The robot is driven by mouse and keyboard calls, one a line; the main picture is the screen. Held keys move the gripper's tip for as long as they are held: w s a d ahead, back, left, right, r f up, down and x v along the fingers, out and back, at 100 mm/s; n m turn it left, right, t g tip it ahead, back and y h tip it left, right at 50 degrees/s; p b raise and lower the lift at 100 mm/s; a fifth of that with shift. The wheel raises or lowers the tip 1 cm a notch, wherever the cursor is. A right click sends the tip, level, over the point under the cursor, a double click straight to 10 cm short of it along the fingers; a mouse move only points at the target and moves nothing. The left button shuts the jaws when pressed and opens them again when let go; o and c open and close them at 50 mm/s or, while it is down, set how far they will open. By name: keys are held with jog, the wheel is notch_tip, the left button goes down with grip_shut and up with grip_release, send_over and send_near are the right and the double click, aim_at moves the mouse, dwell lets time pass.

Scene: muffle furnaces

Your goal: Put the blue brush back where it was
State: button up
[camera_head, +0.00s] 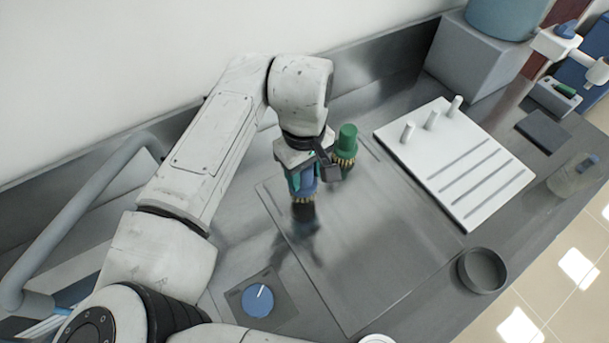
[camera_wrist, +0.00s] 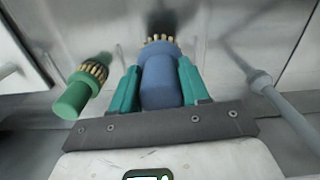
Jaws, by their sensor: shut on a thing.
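The blue brush (camera_head: 303,183) is upright with its tan bristles pointing down, held between the teal fingers of my gripper (camera_head: 301,180). In the wrist view the blue brush (camera_wrist: 161,78) sits between both fingers of my gripper (camera_wrist: 160,85), which press on its sides. A dark reflection or shadow shows below it on the metal top; I cannot tell whether the bristles touch the surface. A green brush (camera_head: 346,146) stands just to the right and behind, and shows at the left in the wrist view (camera_wrist: 80,92).
A white board (camera_head: 478,178) with pegs and slots lies on the right. A dark round dish (camera_head: 482,270) is near the front edge. A blue knob (camera_head: 258,300) on a dark plate is at the front left. A grey pipe (camera_head: 75,235) is at the left. The middle metal top (camera_head: 370,240) is clear.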

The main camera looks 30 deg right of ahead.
aim_at(304, 180)
jog(key=shift+w+d+f+p, duration=0.15)
jog(key=shift+f+p, duration=0.05)
jog(key=shift+f, duration=0.8)
jog(key=shift+w+d+f+p, duration=0.1)
jog(key=shift+w+f+p, duration=0.1)
jog(key=shift+f, duration=0.8)
jog(key=shift+f, duration=0.1)
jog(key=o, duration=1.1)
notch_tip(304, 180, up, 12)
jog(key=shift+r+b, duration=0.15)
jog(key=shift+b, duration=0.55)
